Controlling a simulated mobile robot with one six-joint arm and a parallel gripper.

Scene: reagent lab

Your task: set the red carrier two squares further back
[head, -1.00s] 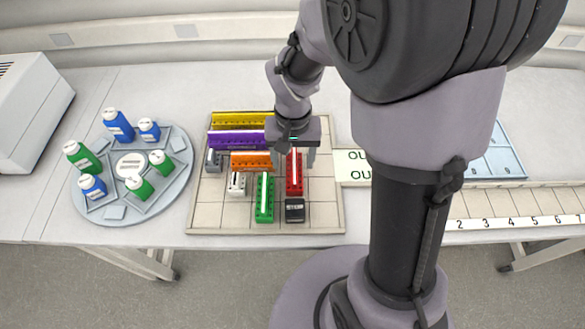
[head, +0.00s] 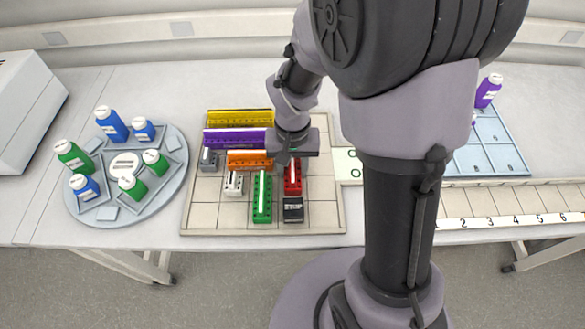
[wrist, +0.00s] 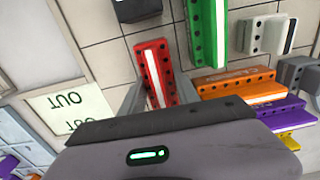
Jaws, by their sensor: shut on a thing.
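The red carrier (head: 293,179) with a white strip stands on the gridded board (head: 325,215), right of the green carrier (head: 262,208) and behind a small black carrier (head: 293,211). My gripper (head: 293,162) is over its rear part. In the wrist view, the fingers (wrist: 158,98) lie on either side of the red carrier (wrist: 150,62), shut on it. My gripper body hides its rear end. I cannot tell whether it is lifted off the board. Squares behind it are partly hidden by my arm.
An orange carrier (head: 248,161) stands close left of my gripper. Purple (head: 235,142), yellow (head: 240,118), grey (head: 208,159) and white (head: 233,186) carriers are farther left or back.

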